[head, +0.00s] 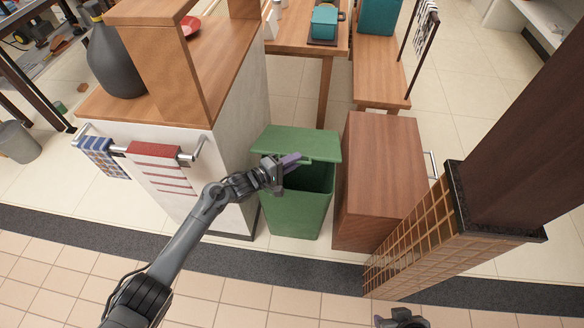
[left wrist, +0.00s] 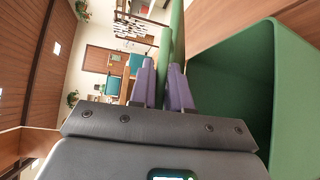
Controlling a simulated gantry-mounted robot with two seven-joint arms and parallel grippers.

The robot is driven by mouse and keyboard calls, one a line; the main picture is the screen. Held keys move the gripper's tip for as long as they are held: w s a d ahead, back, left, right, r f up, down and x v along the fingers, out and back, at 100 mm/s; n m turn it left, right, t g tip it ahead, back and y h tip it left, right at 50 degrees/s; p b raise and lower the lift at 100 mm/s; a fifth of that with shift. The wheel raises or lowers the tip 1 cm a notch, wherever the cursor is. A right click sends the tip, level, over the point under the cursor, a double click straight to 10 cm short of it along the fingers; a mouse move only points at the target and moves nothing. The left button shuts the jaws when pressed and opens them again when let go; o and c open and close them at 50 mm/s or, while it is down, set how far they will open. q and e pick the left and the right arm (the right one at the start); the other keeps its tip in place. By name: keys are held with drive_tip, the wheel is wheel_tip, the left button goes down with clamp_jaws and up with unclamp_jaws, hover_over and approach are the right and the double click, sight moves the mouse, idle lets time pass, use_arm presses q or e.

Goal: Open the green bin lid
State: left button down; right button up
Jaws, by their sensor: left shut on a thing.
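The green bin (head: 296,212) stands on the floor between the white-sided counter and a wooden cabinet. Its lid (head: 297,140) is raised and tilted back, and the dark inside shows below it. My left gripper (head: 292,160) is at the lid's front edge, with its purple fingers shut on the lid. In the left wrist view the lid is a thin green strip (left wrist: 177,40) seen edge-on at the purple fingers (left wrist: 163,75). The bin's open mouth (left wrist: 268,75) is at the right there.
The counter (head: 232,110) is close on the left, with a towel rail (head: 130,148). Tiled floor in front is clear.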

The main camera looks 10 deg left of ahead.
use_arm(q)
drive_tip(key=shift+w+d+r+p, duration=0.1)
drive_tip(key=shift+w+r, duration=0.25)
drive_tip(key=shift+r, duration=0.2)
drive_tip(key=shift+w+a+r+p, duration=0.15)
drive_tip(key=shift+w+r, duration=0.15)
drive_tip(key=shift+r, duration=0.2)
drive_tip(key=shift+w+d+r+p, duration=0.15)
drive_tip(key=shift+w+r, duration=0.2)
drive_tip(key=shift+r, duration=0.2)
drive_tip(key=c, duration=1.2)
unclamp_jaws()
drive_tip(key=shift+s+f, duration=0.1)
drive_tip(key=shift+f, duration=0.05)
drive_tip(key=shift+a, duration=0.2)
drive_tip(key=p+v, duration=0.4)
drive_tip(key=v, duration=0.6)
drive_tip(key=shift+s+a+p, duration=0.15)
drive_tip(key=shift+s+p, duration=0.15)
drive_tip(key=shift+p, duration=0.1)
